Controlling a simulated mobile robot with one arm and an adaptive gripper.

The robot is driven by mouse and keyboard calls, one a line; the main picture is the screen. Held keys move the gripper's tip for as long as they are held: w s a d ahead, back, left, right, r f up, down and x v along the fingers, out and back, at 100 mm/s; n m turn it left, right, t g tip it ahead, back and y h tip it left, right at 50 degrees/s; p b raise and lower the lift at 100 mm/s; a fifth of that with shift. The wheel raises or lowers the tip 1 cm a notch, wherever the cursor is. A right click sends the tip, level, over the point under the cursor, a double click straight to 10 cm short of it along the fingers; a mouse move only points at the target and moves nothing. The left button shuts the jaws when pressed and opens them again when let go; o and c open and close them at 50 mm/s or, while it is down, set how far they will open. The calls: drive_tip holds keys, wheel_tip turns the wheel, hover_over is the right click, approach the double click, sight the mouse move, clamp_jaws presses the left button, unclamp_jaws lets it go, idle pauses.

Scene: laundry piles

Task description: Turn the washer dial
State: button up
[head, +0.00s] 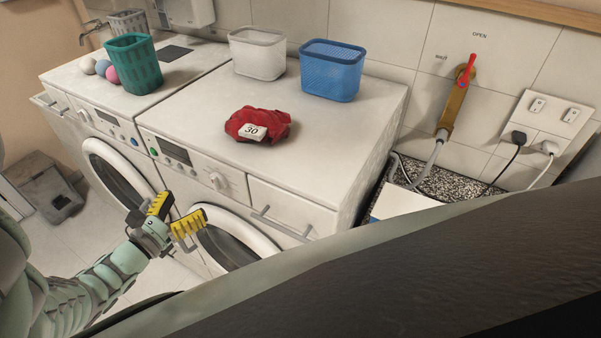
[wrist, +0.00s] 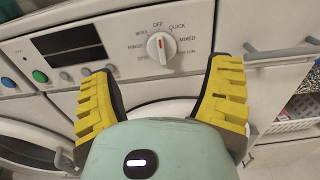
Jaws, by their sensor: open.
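The washer dial (head: 217,181) is a white round knob on the front panel of the right washer (head: 330,150). My gripper (head: 174,215) has yellow ribbed fingers and is open and empty, in front of the washer and below the dial. In the wrist view the fingers of my gripper (wrist: 161,88) are spread wide, and the dial lies beyond and between them, apparently untouched.
A drawer handle (head: 282,224) sticks out to the right of the dial, and the round door (head: 228,240) lies below. On top are a red cloth (head: 258,123) with a "30" tag, a white basket (head: 257,53) and a blue basket (head: 331,70). A red-handled valve (head: 466,72) is on the wall.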

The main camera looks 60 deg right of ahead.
sight(212, 180)
drive_tip(key=d, duration=0.3)
drive_tip(key=d+b, duration=0.1)
drive_tip(key=d, duration=0.2)
drive_tip(key=d+b, duration=0.1)
drive_tip(key=d, duration=0.1)
drive_tip(key=shift+w+d+f, duration=0.15)
drive_tip(key=shift+w+d, duration=0.15)
drive_tip(key=shift+d, duration=0.4)
drive_tip(key=shift+o, duration=0.2)
drive_tip(key=shift+a, duration=0.15)
drive_tip(key=c, duration=1.4)
drive_tip(key=shift+o, duration=0.2)
